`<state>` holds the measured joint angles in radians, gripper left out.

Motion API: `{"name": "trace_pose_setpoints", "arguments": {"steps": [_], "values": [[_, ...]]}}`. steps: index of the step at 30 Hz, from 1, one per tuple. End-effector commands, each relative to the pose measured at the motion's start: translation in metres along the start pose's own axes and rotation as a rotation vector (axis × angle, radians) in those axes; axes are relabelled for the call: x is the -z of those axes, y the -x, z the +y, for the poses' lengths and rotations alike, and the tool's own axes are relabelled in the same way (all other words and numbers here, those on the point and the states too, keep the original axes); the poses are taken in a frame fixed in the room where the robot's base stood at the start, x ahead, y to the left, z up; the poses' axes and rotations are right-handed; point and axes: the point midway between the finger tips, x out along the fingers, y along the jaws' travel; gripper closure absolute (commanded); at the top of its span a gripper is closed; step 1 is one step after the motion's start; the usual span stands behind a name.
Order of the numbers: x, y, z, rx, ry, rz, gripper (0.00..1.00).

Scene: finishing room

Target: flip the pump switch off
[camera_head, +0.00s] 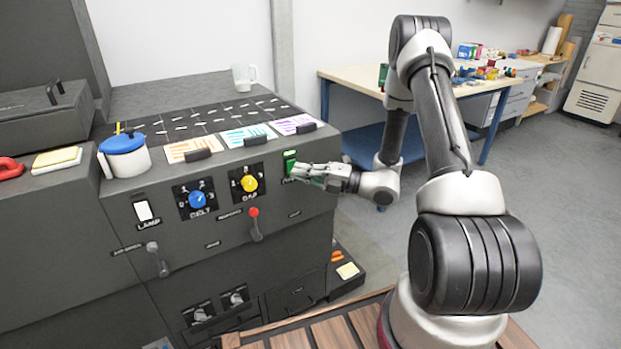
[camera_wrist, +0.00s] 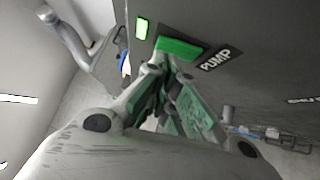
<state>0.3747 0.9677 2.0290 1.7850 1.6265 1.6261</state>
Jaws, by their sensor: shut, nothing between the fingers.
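The pump switch (camera_head: 290,158) is a green rocker on the right end of the dark machine's front panel. In the wrist view the green rocker (camera_wrist: 180,47) sits beside a black label reading PUMP (camera_wrist: 219,60). My gripper (camera_head: 297,172) is at the panel, just below and right of the switch. In the wrist view my gripper (camera_wrist: 168,66) has its fingers together and empty, with the tips close to the rocker's edge. I cannot tell whether they touch it. The lower part of the switch is partly hidden by the fingers in the head view.
On the same panel are a yellow knob (camera_head: 249,183), a blue knob (camera_head: 197,199), a red-tipped lever (camera_head: 255,224) and a white lamp switch (camera_head: 144,211). A blue-lidded pot (camera_head: 125,158) stands on the ledge. A workbench (camera_head: 350,79) stands behind my arm.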

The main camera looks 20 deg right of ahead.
Motion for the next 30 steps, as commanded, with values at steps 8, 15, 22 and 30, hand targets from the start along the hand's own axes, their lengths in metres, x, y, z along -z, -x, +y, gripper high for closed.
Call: {"name": "trace_pose_setpoints", "arguments": {"steps": [8, 15, 22, 30], "values": [[-0.004, -0.004, 0.0, 0.0, 0.0, 0.0, 1.0], [-0.009, -0.009, 0.004, 0.001, 0.0, 0.001, 1.0], [-0.009, -0.007, 0.003, 0.001, -0.001, -0.001, 1.0], [0.006, 0.012, 0.01, 0.002, -0.004, 0.005, 1.0]]}}
